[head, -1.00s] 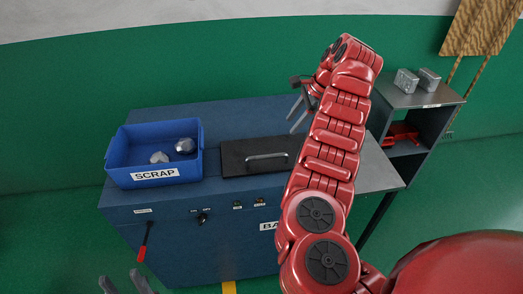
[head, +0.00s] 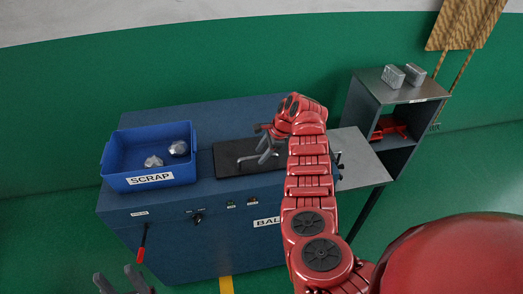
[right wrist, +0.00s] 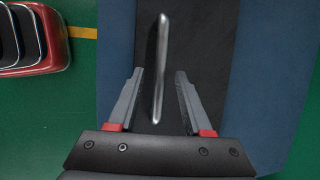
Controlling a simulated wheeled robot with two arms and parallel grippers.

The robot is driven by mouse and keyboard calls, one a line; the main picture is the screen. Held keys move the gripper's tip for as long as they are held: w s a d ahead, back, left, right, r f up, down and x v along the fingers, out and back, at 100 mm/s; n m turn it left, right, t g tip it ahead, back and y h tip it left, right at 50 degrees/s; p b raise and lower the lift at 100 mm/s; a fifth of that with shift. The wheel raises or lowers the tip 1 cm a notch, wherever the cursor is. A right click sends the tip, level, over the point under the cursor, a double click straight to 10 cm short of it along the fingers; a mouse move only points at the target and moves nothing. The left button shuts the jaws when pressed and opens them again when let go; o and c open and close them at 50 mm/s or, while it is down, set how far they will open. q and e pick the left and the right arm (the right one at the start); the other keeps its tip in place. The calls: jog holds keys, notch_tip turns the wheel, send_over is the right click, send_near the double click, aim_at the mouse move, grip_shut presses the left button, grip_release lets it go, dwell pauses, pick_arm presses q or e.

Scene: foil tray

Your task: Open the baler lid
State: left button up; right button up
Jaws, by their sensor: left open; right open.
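The baler (head: 190,258) is a blue cabinet. Its black lid (head: 229,151) lies flat and shut in the top. The lid's silver bar handle (right wrist: 160,70) shows in the right wrist view, running lengthwise between the fingers. In the head view the handle is mostly hidden behind my right gripper (head: 259,162). My right gripper is open over the lid; in the right wrist view its fingers (right wrist: 160,100) stand on either side of the handle's near part, apart from it. My left gripper (head: 122,284) is open and empty at the lower left, in front of the baler.
A blue SCRAP bin (head: 148,182) with foil balls (head: 178,148) stands left of the lid. A red-handled lever (head: 141,252) and knobs are on the baler's front. A grey side table (head: 362,165) and a shelf (head: 408,95) with metal blocks (head: 393,76) stand right.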

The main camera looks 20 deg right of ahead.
jog(key=shift+f, duration=0.15)
jog(key=shift+c, duration=0.2)
grip_shut()
dwell(1.2)
